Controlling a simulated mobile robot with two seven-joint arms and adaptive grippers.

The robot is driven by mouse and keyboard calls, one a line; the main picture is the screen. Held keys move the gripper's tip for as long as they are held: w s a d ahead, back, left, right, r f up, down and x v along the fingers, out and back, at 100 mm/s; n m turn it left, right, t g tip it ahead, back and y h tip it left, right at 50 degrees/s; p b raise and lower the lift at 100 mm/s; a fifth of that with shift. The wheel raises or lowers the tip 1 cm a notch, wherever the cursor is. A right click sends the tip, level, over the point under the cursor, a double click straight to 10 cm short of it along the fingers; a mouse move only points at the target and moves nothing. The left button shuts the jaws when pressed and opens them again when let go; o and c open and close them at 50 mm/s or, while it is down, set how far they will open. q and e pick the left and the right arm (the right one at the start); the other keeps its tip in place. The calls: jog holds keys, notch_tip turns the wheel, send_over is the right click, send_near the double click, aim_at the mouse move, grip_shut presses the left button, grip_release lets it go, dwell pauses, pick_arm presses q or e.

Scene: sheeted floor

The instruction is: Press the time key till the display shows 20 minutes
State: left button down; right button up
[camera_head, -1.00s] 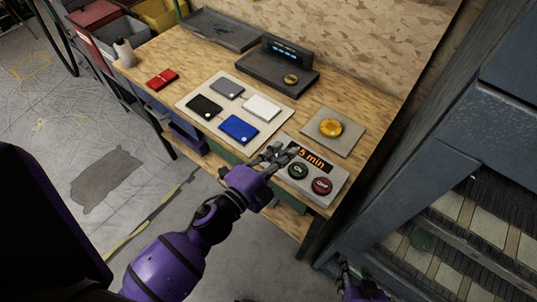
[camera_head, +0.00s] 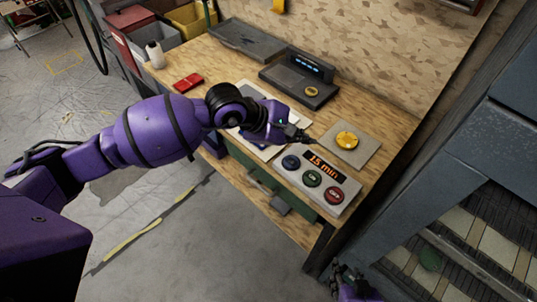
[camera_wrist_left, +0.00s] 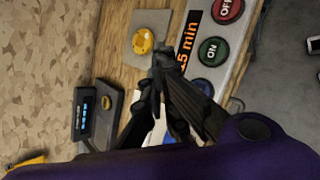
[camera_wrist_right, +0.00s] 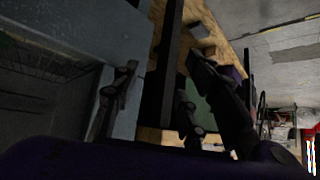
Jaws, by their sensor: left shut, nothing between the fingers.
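The timer box (camera_head: 345,205) lies on the wooden bench near its front right. Its display (camera_head: 324,166) reads "15 min" in orange; it also shows in the left wrist view (camera_wrist_left: 188,45). A dark blue key (camera_head: 291,162) sits left of the green ON key (camera_head: 312,179) and the red OFF key (camera_head: 335,195). I cannot read a label on the blue key. My left gripper (camera_head: 303,138) is shut and empty, above the bench behind the blue key and apart from it. My right gripper (camera_head: 344,270) hangs low beside the grey cabinet; its fingers (camera_wrist_right: 165,85) are spread and empty.
A yellow round button on a plate (camera_head: 347,140) is right of my left gripper. A dark device with a blue display (camera_head: 300,75) stands behind. My left arm covers much of the card tray. The grey cabinet (camera_head: 460,140) bounds the right side.

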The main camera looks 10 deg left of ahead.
pick_arm(q)
jog(key=shift+w+r, duration=0.2)
jog(key=shift+r, duration=0.1)
pick_arm(e)
jog(key=shift+w+r, duration=0.1)
jog(key=shift+r, duration=0.05)
pick_arm(q)
jog(key=shift+d, duration=0.1)
jog(key=b, duration=0.3)
send_over(296, 166)
notch_tip(296, 166, down, 7)
jog(key=shift+f, duration=0.5)
jog(key=shift+f+b, duration=0.45)
jog(key=shift+f, duration=0.05)
pick_arm(e)
jog(key=f, duration=0.1)
jog(key=s+d+f, duration=0.1)
jog(key=f, duration=0.1)
jog(key=shift+s+d+f, duration=0.1)
jog(key=shift+s+f, duration=0.1)
jog(key=shift+s+d+f, duration=0.2)
jog(key=shift+s, duration=0.15)
jog(key=shift+a, duration=0.25)
